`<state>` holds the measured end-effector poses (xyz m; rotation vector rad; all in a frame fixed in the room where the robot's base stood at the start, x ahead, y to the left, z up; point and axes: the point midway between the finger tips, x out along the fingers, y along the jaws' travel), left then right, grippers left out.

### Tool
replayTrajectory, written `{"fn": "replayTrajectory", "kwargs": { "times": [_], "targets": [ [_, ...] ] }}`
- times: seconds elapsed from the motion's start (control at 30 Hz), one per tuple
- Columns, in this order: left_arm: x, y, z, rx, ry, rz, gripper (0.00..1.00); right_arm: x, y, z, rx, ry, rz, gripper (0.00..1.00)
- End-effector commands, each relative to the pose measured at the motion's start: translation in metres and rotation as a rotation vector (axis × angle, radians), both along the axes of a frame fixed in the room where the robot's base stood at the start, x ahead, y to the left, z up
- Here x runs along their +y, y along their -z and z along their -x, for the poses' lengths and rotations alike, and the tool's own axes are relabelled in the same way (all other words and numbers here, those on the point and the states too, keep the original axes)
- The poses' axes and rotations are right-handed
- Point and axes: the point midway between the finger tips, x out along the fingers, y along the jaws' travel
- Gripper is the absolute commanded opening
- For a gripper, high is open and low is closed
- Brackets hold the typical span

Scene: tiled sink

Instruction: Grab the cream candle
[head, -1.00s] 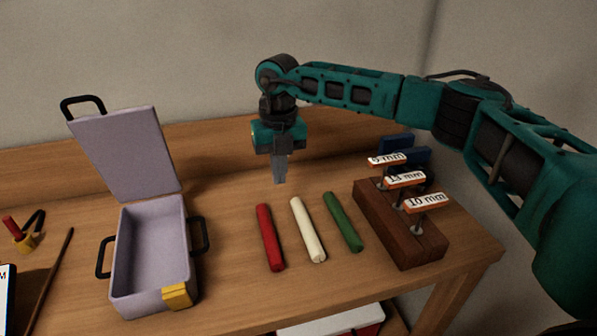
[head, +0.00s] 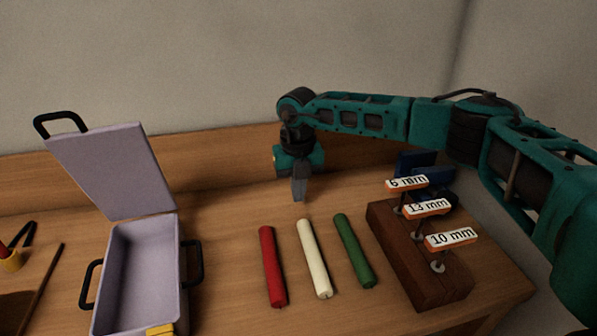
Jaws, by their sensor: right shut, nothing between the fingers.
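The cream candle (head: 314,258) lies on the wooden table between a red candle (head: 272,266) on its left and a green candle (head: 354,250) on its right. The three lie roughly side by side with gaps between them. My right gripper (head: 299,196) points down just beyond the far end of the cream candle. Its fingers are shut and empty, apart from the candle. My left gripper is not in view.
An open lilac box (head: 140,270) with its lid up and black handles stands on the left. A dark wooden block (head: 411,262) holds labelled tools on the right. Blue items (head: 416,163) stand behind it. A thin brown stick (head: 48,280) lies at far left.

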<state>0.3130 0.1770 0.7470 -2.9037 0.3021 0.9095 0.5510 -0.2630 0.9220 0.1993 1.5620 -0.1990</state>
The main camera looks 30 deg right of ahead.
Motion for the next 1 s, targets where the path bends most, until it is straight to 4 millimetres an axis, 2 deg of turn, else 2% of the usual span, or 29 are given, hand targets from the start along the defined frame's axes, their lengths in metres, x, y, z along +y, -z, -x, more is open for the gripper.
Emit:
{"fn": "replayTrajectory", "kwargs": {
  "times": [0.1, 0.3, 0.5, 1.0],
  "targets": [
    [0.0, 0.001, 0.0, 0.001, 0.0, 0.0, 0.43, 0.0, 0.028, 0.001, 0.004, 0.001, 0.001, 0.0],
    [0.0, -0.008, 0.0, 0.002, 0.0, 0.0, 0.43, 0.005, 0.023, 0.023, 0.0, -0.003, 0.001, 0.0],
    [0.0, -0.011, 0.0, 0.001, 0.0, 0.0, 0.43, 0.009, 0.024, 0.036, -0.001, 0.0, 0.0, 0.0],
    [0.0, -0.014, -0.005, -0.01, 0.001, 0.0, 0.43, 0.01, 0.025, 0.038, 0.0, 0.0, 0.0, 0.0]
  ]
}}
